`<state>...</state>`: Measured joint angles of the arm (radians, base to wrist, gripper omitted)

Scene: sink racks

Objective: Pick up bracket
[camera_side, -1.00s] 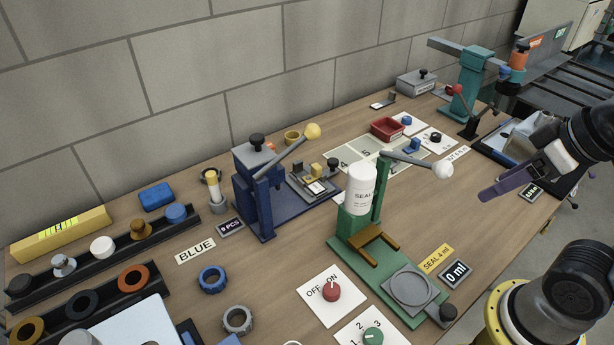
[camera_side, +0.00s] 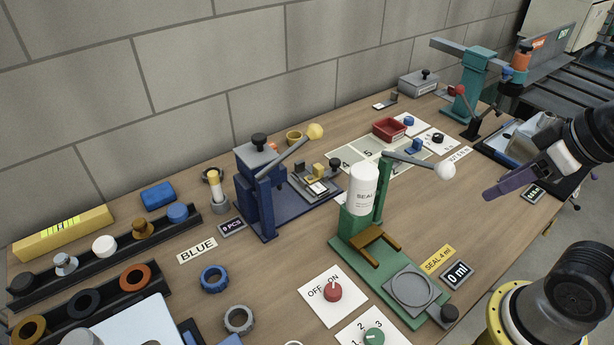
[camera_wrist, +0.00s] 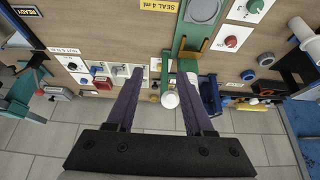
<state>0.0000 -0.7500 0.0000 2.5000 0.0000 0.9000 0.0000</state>
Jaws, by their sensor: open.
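My gripper (camera_side: 487,194) is at the right in the side view, above the table's right part, with its purple finger pointing left. In the wrist view my gripper (camera_wrist: 162,76) shows two purple fingers spread apart with nothing between them. No part is labelled bracket. A small grey angled piece (camera_side: 393,97) on a white card at the back could be it; a brown frame-like piece (camera_side: 374,246) on the green press (camera_side: 345,255) is another bracket-like shape. I cannot tell which. My gripper is apart from both.
The green press has a white bottle (camera_side: 361,190) and a lever with a white knob (camera_side: 444,171). A blue press (camera_side: 256,190) stands left of it, and a teal press (camera_side: 468,85) at the back right. A red tray (camera_side: 389,130) sits between.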

